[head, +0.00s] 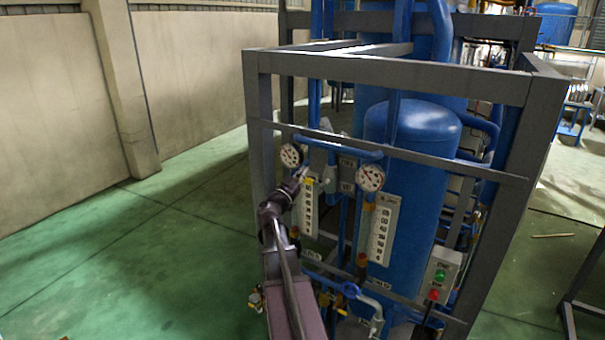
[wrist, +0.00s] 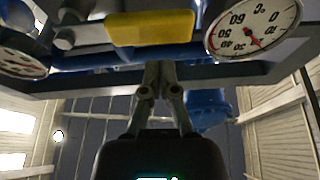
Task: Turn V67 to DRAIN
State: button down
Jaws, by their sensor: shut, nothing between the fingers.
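A yellow valve lever (wrist: 150,27) lies across the top of the wrist view, roughly level in the picture. No V67 tag is readable, so I cannot confirm that it is V67. In the head view a small yellow piece (head: 309,180) shows beside my gripper (head: 303,172), at the front of the blue piping. In the wrist view my gripper (wrist: 159,66) has its fingertips together, empty, just below the lever's edge in the picture. Whether they touch the lever I cannot tell. DRAIN markings are not readable.
A grey frame bar (head: 400,152) crosses in front of the pipes. Dial gauges (head: 291,156) (head: 370,178) flank the valve area. A blue tank (head: 412,200) stands behind; a button box (head: 440,275) is at right. Green floor (head: 150,250) is clear at left.

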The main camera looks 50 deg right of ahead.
jog(key=r+b+v, duration=0.1)
jog(key=b+v, duration=0.1)
jog(key=v, duration=0.7)
jog(key=shift+s+a, duration=0.25)
jog(key=shift+a, duration=0.15)
jog(key=shift+r, duration=0.2)
jog(key=shift+d+r, duration=0.2)
dwell(0.3)
